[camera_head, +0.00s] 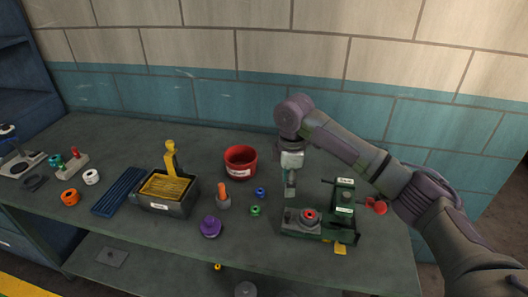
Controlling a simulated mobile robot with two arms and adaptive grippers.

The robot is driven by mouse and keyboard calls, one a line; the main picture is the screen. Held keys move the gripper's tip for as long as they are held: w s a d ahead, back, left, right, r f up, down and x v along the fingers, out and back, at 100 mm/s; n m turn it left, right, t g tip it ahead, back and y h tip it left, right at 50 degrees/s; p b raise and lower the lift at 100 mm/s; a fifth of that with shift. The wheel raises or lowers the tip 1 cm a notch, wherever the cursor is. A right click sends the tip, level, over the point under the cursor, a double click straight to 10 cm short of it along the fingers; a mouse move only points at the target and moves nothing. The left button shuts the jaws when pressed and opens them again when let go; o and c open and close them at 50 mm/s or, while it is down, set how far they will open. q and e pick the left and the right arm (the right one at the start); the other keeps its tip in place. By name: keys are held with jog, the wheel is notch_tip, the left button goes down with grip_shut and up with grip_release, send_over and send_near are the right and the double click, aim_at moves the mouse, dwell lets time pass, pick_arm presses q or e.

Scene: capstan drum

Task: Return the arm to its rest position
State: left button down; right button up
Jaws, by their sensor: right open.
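My right arm comes in from the right side of the head view and arches over the workbench. My right gripper (290,190) hangs from its wrist, pointing down, above the bench top. It is open with nothing visible in it. Just right of it stands a green machine (344,210) with a grey round part and a red centre (309,215) at its front left. My left gripper is not in view.
The workbench (115,150) holds a red bowl (241,161), a dark bin (167,197) with yellow contents, a purple knob-like part (210,228), a blue ribbed tray (119,192) and several small rings. A tiled wall (200,90) stands behind.

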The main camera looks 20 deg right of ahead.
jog(key=shift+f, duration=0.1)
jog(key=s+a+f+m+t+y, duration=0.2)
jog(key=s+a+f+m+y, duration=0.1)
jog(key=s+a+f, duration=1.1)
jog(key=s+d+f+m+t+h, duration=0.1)
jog(key=s+d+m, duration=0.4)
jog(key=s, duration=0.4)
jog(key=s+d+m+t+h, duration=0.1)
jog(key=s+d+m+h, duration=0.1)
jog(key=s+d+m, duration=0.5)
jog(key=s+a+f+n+g, duration=0.1)
jog(key=s+f, duration=0.1)
jog(key=f, duration=1.2)
jog(key=s+a+f+n+g, duration=0.1)
jog(key=a+f, duration=0.1)
jog(key=f, duration=1.1)
jog(key=s+d+f+g+b, duration=0.1)
jog(key=s+d+f, duration=0.2)
jog(key=s+f, duration=1.3)
jog(key=shift+s+d+f+n, duration=0.15)
jog(key=shift+s+d+n, duration=0.05)
jog(key=shift+s+n, duration=0.15)
